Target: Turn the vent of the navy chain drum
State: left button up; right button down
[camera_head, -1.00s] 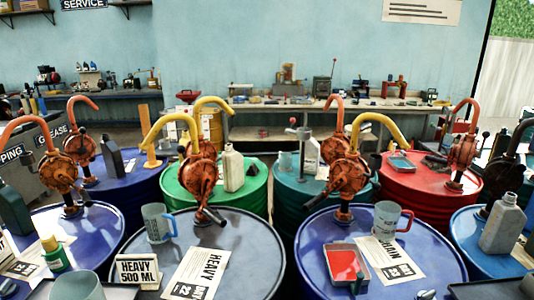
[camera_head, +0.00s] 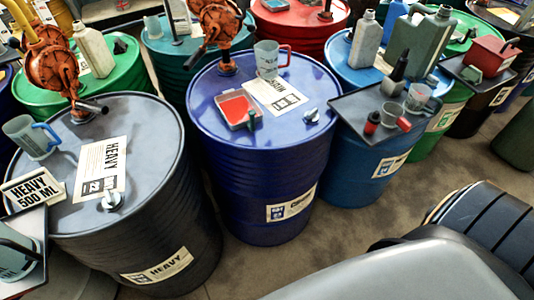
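A navy drum (camera_head: 262,185) stands in the middle of the camera_head view. The wording of its front label (camera_head: 291,204) is too small to read surely, so I cannot confirm that it says chain. A small pale vent knob (camera_head: 312,116) sits on its lid near the front right rim. An orange rotary pump (camera_head: 221,25), a clear cup with a red handle (camera_head: 268,60), a red tray (camera_head: 238,108) and a paper card (camera_head: 277,94) are on the lid too. Neither of my grippers is in view.
The black HEAVY drum (camera_head: 178,205) stands close on the left, with its own vent knob (camera_head: 112,199). A blue drum (camera_head: 350,165) on the right carries a dark tray (camera_head: 349,112) of small vessels. Bare floor (camera_head: 345,238) lies in front of the navy drum.

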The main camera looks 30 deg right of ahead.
aim_at(313, 115)
jog(key=z, duration=1.3)
